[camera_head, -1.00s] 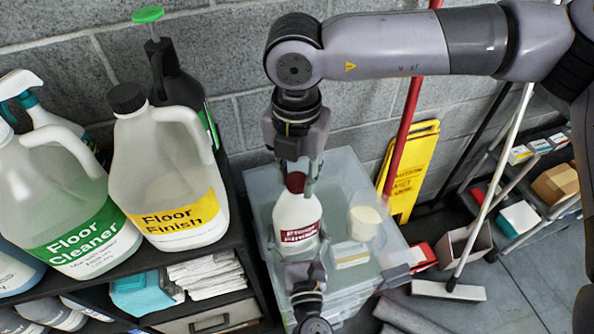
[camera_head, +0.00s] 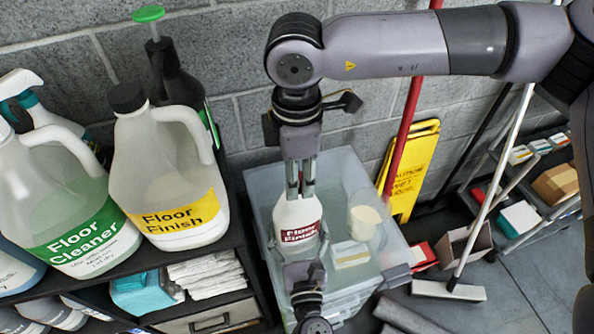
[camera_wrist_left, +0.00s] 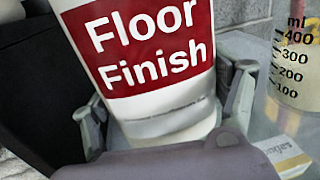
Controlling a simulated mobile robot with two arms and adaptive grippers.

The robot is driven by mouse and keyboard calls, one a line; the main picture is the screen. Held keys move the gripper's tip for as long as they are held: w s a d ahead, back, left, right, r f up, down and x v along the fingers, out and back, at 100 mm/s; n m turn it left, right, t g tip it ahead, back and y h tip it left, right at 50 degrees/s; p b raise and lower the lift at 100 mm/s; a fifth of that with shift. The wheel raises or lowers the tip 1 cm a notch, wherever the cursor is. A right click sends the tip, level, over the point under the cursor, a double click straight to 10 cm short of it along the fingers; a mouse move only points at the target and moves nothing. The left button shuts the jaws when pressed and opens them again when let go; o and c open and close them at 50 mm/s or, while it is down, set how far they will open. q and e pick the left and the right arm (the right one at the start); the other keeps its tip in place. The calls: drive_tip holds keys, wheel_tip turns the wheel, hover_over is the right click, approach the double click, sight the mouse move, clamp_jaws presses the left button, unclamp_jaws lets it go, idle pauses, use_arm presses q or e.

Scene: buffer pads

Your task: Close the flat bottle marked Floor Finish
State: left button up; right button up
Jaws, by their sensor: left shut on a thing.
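The flat white Floor Finish bottle (camera_head: 297,222) stands upright on a clear plastic bin's lid in the head view. Its red label shows large in the left wrist view (camera_wrist_left: 150,55). My left gripper (camera_head: 306,274) comes from the front and is shut on the bottle's lower part, with a finger on each side. My right gripper (camera_head: 300,191) points straight down at the bottle's top from above. Its fingers cover the neck and the dark red cap, so I cannot tell whether they grip the cap or how it sits.
The clear bin (camera_head: 350,165) also carries a measuring beaker (camera_head: 366,216) and a small box (camera_head: 350,254), close right of the bottle. At left, a dark shelf holds a Floor Finish jug (camera_head: 165,185) and a Floor Cleaner jug (camera_head: 65,205). A grey block wall stands behind.

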drive_tip(key=shift+o, duration=1.4)
drive_tip(key=shift+r, duration=2.3)
drive_tip(key=shift+c, duration=0.4)
